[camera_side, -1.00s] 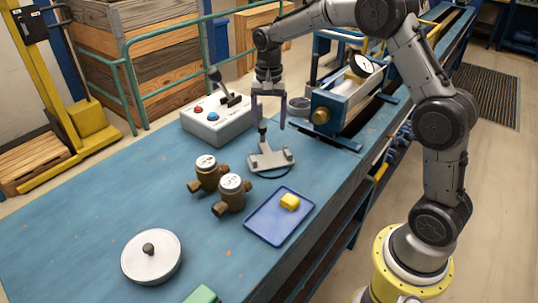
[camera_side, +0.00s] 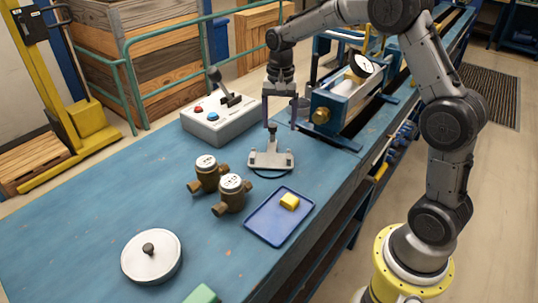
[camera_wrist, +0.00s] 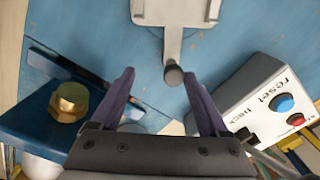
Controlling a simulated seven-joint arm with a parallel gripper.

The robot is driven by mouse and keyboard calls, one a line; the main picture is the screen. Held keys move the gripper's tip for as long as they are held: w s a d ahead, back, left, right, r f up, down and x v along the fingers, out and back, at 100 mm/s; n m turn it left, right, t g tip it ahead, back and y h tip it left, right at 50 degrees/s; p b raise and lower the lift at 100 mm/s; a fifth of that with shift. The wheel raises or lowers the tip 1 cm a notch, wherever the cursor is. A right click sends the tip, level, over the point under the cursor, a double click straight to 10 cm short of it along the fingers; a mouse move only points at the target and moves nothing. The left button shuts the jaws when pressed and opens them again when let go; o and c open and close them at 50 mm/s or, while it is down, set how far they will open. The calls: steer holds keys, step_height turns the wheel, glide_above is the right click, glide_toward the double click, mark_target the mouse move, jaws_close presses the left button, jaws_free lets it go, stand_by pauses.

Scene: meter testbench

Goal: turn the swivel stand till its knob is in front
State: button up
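The swivel stand is a light grey plate (camera_side: 270,159) on a dark round base on the blue bench. A narrow arm runs from the plate to an upright post with a dark knob (camera_side: 272,127). The knob is on the far side of the plate, towards the control box. My gripper (camera_side: 279,125) points down there, its two purple fingers spread with the knob between them. In the wrist view, the knob (camera_wrist: 173,76) sits between the fingertips, nearer the right finger, with a gap to the left one. I cannot tell whether a finger touches it. The plate (camera_wrist: 177,10) is cut off at the top.
The control box (camera_side: 221,117) with lever and buttons stands left of my gripper. The blue test rig with a brass nut (camera_side: 321,116) is close on the right. Two brass meters (camera_side: 231,191), a blue tray (camera_side: 264,231) and a white lidded disc (camera_side: 152,264) lie nearer the camera.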

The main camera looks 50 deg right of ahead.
steer(key=shift+s+d, duration=0.2)
steer(key=shift+s, duration=0.4)
steer(key=shift+s+d, duration=0.15)
steer(key=shift+s, duration=0.4)
steer(key=o, duration=0.4)
steer(key=shift+c, duration=0.2)
steer(key=shift+r, duration=0.1)
steer(key=shift+r, duration=2.65)
